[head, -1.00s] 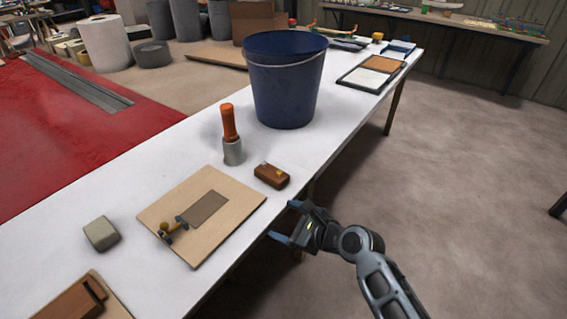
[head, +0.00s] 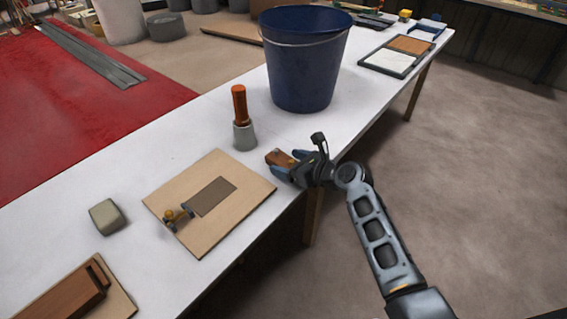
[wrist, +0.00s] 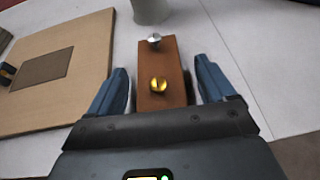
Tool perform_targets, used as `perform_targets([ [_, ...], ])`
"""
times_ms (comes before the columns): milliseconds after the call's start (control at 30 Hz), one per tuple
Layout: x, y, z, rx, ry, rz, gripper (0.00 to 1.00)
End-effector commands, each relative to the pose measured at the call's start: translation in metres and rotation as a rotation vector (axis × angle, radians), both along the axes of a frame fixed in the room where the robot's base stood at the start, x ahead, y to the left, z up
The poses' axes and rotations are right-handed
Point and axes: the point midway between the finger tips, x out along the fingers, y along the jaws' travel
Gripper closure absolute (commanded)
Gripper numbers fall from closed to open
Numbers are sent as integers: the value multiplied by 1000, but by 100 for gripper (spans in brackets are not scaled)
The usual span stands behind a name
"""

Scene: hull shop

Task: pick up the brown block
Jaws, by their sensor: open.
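The brown block (head: 279,158) lies on the white table near its right edge, partly hidden by my gripper in the head view. In the wrist view the brown block (wrist: 162,75) has a silver knob at its far end and a brass piece on its top. My gripper (head: 286,163) is open, with its blue fingers on either side of the block. In the wrist view my gripper (wrist: 162,88) shows a gap between each finger and the block.
A blue bucket (head: 305,65) stands farther back. A wooden board (head: 212,232) with a small brass fitting lies to the left. A grey-green block (head: 107,217) sits farther left.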

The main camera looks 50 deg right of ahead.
Motion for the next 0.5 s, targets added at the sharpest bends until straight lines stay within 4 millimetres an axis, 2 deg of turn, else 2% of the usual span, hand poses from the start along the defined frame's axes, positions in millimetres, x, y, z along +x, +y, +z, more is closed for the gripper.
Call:
perform_targets([
  [167, 17, -1, -7, 0, 0, 0, 17],
  [400, 18, -1, -8, 0, 0, 0, 17],
  [500, 18, -1, -8, 0, 0, 0, 25],
])
